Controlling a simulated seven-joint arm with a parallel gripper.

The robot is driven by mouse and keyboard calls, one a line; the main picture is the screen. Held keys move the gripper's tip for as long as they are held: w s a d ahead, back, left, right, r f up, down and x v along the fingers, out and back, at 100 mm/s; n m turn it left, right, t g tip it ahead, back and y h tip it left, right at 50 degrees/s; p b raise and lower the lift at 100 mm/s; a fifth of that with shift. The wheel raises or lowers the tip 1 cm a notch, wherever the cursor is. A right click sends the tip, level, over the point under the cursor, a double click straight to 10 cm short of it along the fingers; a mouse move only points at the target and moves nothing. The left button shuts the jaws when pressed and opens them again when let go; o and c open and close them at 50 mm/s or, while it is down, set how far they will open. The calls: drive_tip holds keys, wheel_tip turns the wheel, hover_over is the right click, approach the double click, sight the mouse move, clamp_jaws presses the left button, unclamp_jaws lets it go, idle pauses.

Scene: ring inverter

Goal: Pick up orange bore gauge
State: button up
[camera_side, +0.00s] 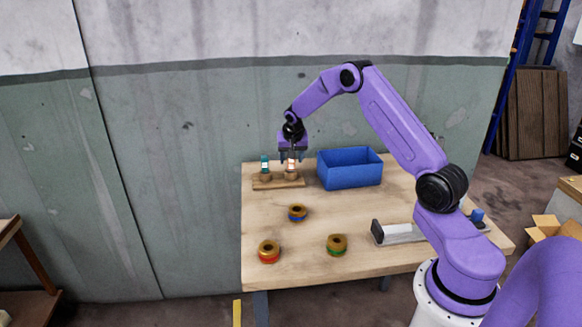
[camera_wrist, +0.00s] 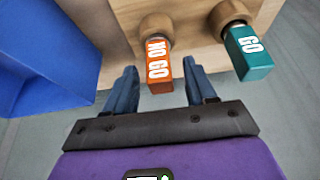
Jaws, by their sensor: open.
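The orange bore gauge (camera_wrist: 159,75), marked "NO GO", stands in a round wooden holder on a small wooden stand (camera_wrist: 185,20). In the side view the orange gauge (camera_side: 291,165) is at the right end of the stand. A teal gauge (camera_wrist: 248,53), marked "GO", stands beside it; in the side view it is to the left (camera_side: 265,164). My gripper (camera_wrist: 160,88) is open, its two blue fingers on either side of the orange gauge's lower end in the wrist view. In the side view my gripper (camera_side: 291,157) is right over the orange gauge. Contact cannot be told.
A blue bin (camera_side: 350,168) stands close to the right of the stand. Several ringed parts lie in front: a blue-banded ring (camera_side: 297,213), a red-banded ring (camera_side: 269,251) and a green-banded ring (camera_side: 337,245). A grey device (camera_side: 400,233) lies at the right. The table's (camera_side: 265,215) left part is clear.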

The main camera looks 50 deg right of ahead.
drive_tip(key=shift+x, duration=0.9)
clamp_jaws()
drive_tip(key=shift+r, duration=0.1)
